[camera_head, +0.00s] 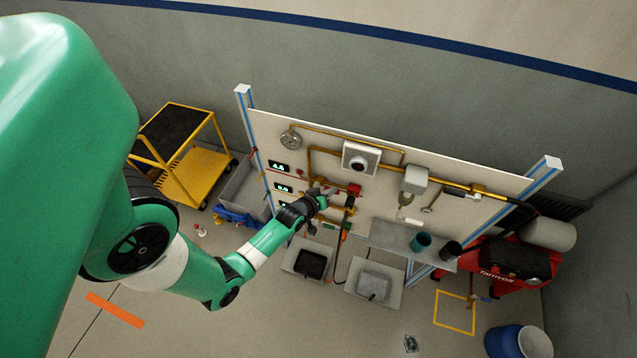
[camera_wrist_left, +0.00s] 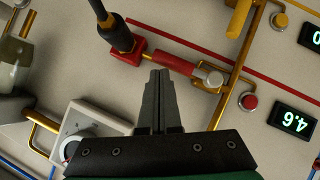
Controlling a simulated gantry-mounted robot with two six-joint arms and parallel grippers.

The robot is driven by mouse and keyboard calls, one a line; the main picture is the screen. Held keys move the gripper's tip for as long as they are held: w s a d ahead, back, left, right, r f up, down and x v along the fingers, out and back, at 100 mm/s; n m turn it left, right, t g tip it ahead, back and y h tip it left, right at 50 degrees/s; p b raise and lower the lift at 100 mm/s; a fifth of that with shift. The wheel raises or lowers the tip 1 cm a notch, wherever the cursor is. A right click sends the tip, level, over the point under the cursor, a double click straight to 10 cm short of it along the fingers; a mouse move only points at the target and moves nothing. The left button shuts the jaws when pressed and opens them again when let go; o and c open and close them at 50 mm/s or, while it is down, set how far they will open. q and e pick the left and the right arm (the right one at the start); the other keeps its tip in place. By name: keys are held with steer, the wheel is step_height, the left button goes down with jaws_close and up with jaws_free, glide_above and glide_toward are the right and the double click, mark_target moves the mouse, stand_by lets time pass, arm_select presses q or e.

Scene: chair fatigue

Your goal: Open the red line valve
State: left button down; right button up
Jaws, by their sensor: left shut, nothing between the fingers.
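The red valve handle (camera_wrist_left: 168,62) shows in the left wrist view as a short red bar on a brass fitting along the panel. One end is near a grey round cap (camera_wrist_left: 214,79), the other near a red block (camera_wrist_left: 124,50) with a black hose end. The red block also shows in the head view (camera_head: 354,189). My left gripper (camera_head: 331,191) is at the panel; in the left wrist view its fingers (camera_wrist_left: 159,75) are together and empty, their tips at the lower edge of the handle. I cannot tell whether they touch it. My right gripper is not in view.
A display reading 4.6 (camera_wrist_left: 291,119) and a red button (camera_wrist_left: 249,101) are on the panel (camera_head: 470,215). Brass pipes and a white gauge box (camera_head: 361,158) are near my gripper. A shelf with a green cup (camera_head: 421,242) juts out at lower right.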

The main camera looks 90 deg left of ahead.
arm_select(q)
steer(key=s+d+r+p, duration=0.3)
steer(key=d+r, duration=0.5)
steer(key=r, duration=0.1)
steer(key=shift+s+d+r+p, duration=0.2)
steer(key=shift+s+p, duration=0.1)
steer(key=shift+p, duration=0.1)
